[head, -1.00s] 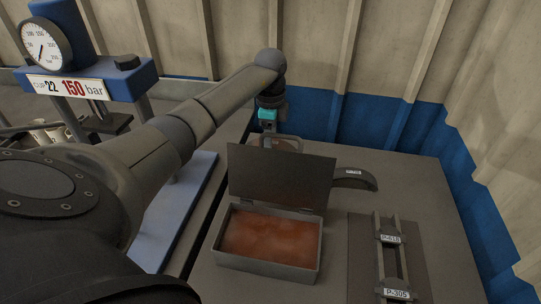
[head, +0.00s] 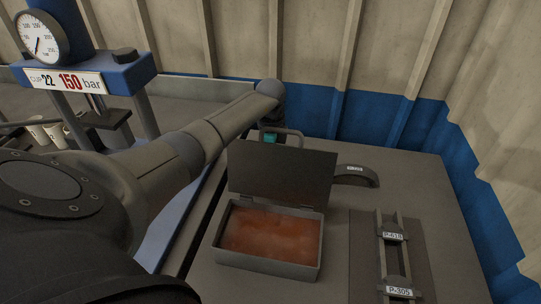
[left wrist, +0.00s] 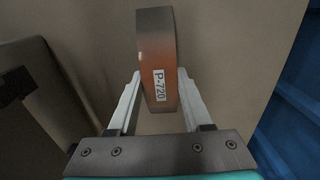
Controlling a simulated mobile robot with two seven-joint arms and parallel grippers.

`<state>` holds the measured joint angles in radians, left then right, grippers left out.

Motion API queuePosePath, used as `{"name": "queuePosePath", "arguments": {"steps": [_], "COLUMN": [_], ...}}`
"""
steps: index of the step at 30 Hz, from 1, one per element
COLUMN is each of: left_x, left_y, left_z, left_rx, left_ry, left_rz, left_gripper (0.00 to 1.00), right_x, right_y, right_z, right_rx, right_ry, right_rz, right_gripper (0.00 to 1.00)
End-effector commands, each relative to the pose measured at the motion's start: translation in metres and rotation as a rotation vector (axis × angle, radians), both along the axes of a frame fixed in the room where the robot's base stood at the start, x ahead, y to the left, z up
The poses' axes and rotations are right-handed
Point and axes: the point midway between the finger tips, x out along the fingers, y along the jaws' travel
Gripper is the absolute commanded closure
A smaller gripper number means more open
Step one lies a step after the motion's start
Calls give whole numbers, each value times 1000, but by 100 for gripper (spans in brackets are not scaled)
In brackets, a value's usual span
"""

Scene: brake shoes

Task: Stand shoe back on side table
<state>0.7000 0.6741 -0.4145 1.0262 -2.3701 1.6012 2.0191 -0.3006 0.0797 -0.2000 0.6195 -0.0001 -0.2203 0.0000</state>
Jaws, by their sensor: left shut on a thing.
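In the left wrist view, a curved brake shoe (left wrist: 158,45) with a dark end, a rusty-orange face and a P-720 label stands between the fingers of my left gripper (left wrist: 160,78), which is shut on it. A plain grey-brown surface lies behind the shoe; I cannot tell whether they touch. In the head view only a teal bit of my left gripper (head: 270,138) shows, behind the raised lid of the metal box; its fingers and the held shoe are hidden there. The side table (head: 425,190) carries the box. My right gripper is not in view.
The open box (head: 265,269) holds rust-brown contents, its lid (head: 282,172) upright. A grey loop (head: 294,133) shows behind the lid. Another dark shoe (head: 357,176) lies right of it. A rack (head: 383,262) with labelled pieces stands front right. A corrugated wall (head: 385,120) closes the back.

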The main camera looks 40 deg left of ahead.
Motion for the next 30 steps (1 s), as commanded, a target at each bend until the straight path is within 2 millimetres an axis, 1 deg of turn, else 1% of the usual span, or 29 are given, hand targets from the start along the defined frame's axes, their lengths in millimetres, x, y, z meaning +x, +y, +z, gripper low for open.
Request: {"name": "queuePosePath", "arguments": {"steps": [1,6,8,9,15,18,20,23,30], "left_x": [0,0,0,0,0,0,0,0,1], "left_y": [0,0,0,0,0,0,1,2,2], "left_z": [-1,-1,-1,-1,0,4,11,28,81], "left_rx": [0,0,0,0,0,0,1,4,4], "left_ry": [0,1,1,1,1,0,0,-1,-3], "left_rz": [0,0,0,0,0,0,0,-1,0], "left_gripper": [48,29,22,20,20,20,20,20,20], "right_x": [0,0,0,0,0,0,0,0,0], "right_y": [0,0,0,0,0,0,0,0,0], "right_z": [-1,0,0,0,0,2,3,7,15], "right_rx": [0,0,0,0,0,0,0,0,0], "right_ry": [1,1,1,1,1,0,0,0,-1], "right_rz": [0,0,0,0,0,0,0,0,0], "right_gripper": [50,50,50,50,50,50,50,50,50]}}
